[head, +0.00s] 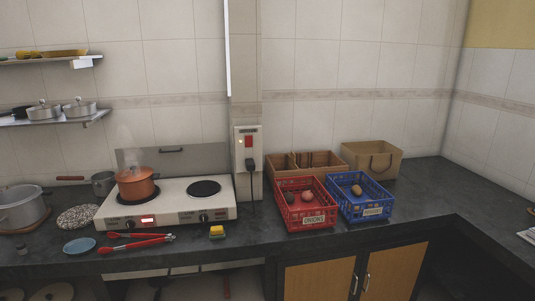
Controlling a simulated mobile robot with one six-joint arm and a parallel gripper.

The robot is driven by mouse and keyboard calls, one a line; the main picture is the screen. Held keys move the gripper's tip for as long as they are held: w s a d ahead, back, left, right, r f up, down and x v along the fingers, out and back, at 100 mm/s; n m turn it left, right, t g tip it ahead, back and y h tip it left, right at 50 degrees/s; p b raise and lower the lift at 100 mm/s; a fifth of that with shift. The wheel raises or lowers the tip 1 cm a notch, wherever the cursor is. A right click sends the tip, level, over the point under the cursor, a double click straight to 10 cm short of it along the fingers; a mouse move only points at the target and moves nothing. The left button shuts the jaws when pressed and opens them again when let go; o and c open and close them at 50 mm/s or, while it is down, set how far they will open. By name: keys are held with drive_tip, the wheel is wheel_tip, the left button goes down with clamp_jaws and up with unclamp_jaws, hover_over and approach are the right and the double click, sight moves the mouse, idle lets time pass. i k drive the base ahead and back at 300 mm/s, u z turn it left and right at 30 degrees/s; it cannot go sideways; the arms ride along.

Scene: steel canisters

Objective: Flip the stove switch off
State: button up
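A white two-plate stove (170,208) stands on the dark counter at the left. A wall box with a red switch (248,141) is mounted on the pillar just right of the stove. A plug and black cord (251,170) hang from its lower part. The stove's front panel also carries a lit red indicator or switch (148,219) and a black knob (203,218). A copper pot (136,186) sits on the left plate with faint steam above it; the right plate (204,188) is bare. The exact tilt of the wall switch is too small to tell. My gripper is not in view.
Red tongs (138,244), a blue dish (79,246) and a yellow sponge (216,232) lie in front of the stove. A red crate (302,215) and a blue crate (362,207) stand right of the wall box. The counter right of the blue crate is clear.

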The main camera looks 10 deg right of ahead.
sight(249, 139)
drive_tip(key=z, duration=0.1)
drive_tip(key=k, duration=0.15)
drive_tip(key=u, duration=0.4)
drive_tip(key=i, duration=0.9)
drive_tip(key=u, duration=0.85)
